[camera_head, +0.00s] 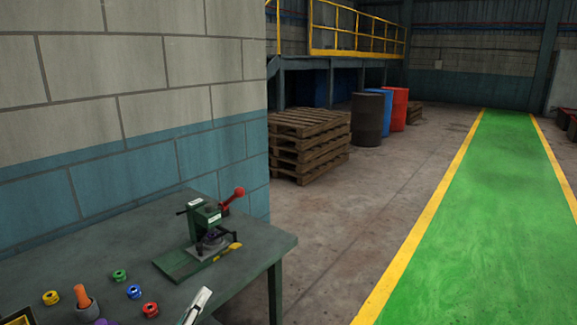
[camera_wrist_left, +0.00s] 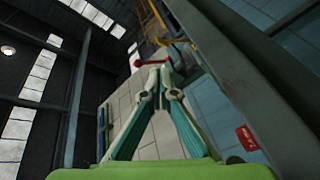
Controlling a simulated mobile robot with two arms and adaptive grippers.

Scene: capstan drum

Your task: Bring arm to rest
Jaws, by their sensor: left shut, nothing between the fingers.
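My left gripper (camera_head: 205,293) shows at the bottom edge of the head view as a narrow pale finger shape over the table's front part. In the left wrist view its two pale and teal fingers (camera_wrist_left: 158,68) meet at the tips, shut and empty. The gripper is apart from the green bench device (camera_head: 207,222) with a red-knobbed lever (camera_head: 238,192), which stands farther back on the table. A red bar (camera_wrist_left: 150,62) shows behind the fingertips in the wrist view. My right gripper is not in view.
The dark table (camera_head: 255,246) carries small yellow (camera_head: 51,298), green (camera_head: 119,275), blue (camera_head: 134,292) and red (camera_head: 151,310) rings and an orange-handled tool (camera_head: 82,296) in a grey holder. A block wall (camera_head: 150,90) stands behind. Pallets (camera_head: 308,145), drums and a clear green walkway (camera_head: 480,220) lie beyond.

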